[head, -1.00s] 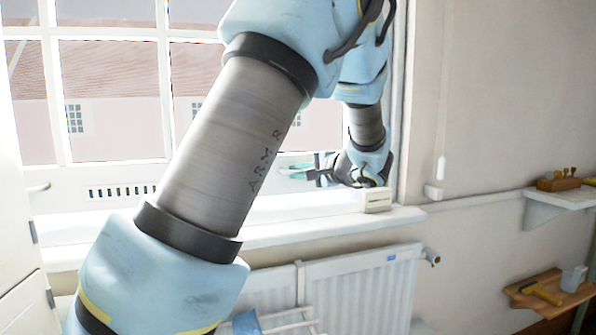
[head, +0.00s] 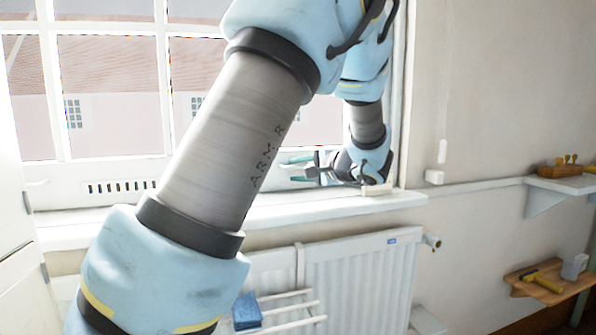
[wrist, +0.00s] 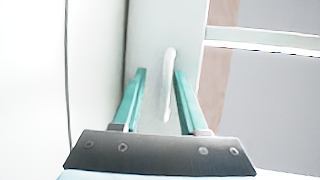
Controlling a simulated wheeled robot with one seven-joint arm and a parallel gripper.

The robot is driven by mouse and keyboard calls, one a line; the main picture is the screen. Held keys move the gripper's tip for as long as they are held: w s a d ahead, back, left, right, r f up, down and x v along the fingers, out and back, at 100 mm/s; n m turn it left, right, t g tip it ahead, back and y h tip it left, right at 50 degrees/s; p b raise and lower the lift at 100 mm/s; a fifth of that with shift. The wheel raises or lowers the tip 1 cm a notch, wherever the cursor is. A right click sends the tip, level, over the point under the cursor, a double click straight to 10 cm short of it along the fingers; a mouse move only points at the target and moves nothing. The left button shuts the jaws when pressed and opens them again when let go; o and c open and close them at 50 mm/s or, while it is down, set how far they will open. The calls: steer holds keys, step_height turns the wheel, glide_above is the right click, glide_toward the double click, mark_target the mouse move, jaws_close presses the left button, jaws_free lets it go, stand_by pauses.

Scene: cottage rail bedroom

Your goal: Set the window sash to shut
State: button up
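The window sash (head: 160,75) is white-framed with glazing bars and fills the left and middle of the head view. I cannot tell there how far it stands open. In the wrist view a white frame member (wrist: 150,45) carries a slim white handle (wrist: 168,85). My gripper (wrist: 160,72) has its teal fingers apart, one on each side of the handle, with gaps visible. Whether the handle lies fully between the fingertips in depth is unclear. In the head view my gripper (head: 298,169) is low at the window's right side, above the sill; my arm hides part of the window.
The white sill (head: 330,206) runs below the window, with a radiator (head: 360,280) under it. A blue sponge (head: 247,310) rests on a rack at the radiator. Wall shelves at right hold a wooden plane (head: 560,168) and a hammer (head: 543,282). The right wall stands close to my gripper.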

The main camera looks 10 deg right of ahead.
steer(key=v, duration=1)
steer(key=shift+s+d+r, duration=0.1)
steer(key=shift+s+d, duration=0.2)
